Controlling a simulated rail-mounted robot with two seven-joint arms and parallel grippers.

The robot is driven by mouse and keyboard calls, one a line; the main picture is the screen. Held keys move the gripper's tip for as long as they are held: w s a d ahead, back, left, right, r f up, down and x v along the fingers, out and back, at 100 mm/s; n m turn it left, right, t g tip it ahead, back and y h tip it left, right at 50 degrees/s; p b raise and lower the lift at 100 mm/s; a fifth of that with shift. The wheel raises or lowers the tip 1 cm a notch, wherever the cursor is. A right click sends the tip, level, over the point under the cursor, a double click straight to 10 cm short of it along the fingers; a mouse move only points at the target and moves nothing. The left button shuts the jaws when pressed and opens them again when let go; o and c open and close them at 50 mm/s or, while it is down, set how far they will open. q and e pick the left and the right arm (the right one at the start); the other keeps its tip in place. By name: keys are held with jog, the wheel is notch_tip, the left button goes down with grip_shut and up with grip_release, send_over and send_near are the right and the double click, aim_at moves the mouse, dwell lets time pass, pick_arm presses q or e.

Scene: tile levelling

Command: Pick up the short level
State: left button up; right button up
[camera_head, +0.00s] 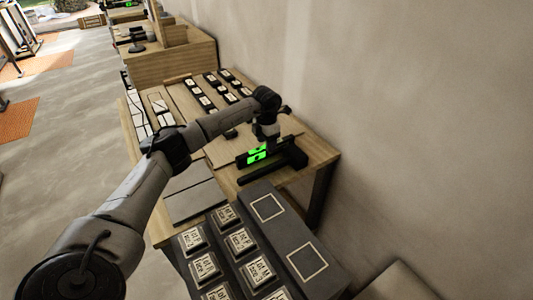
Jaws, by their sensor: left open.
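The short level, a dark bar with bright green patches (257,154), shows in the head view near the right side of the wooden table (321,154). A longer black piece (272,169) lies just in front of it; I cannot tell whether it is a holder or a separate tool. My left gripper (264,142) points down right at the level, at its upper side. It is open. Its fingertips are small and dark, and I cannot tell whether they touch the level. My right gripper is out of view.
Blocks with printed labels (239,240) stand on a dark rack at the front, beside a dark panel with two pale square outlines (268,207). Grey tiles (197,203) lie on the table's left part. Several small dark-and-white pieces (211,80) stand behind. A wall (420,120) closes the right.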

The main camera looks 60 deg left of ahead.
pick_arm(q)
notch_tip(320, 180, down, 3)
jog(key=shift+b, duration=0.4)
grip_shut()
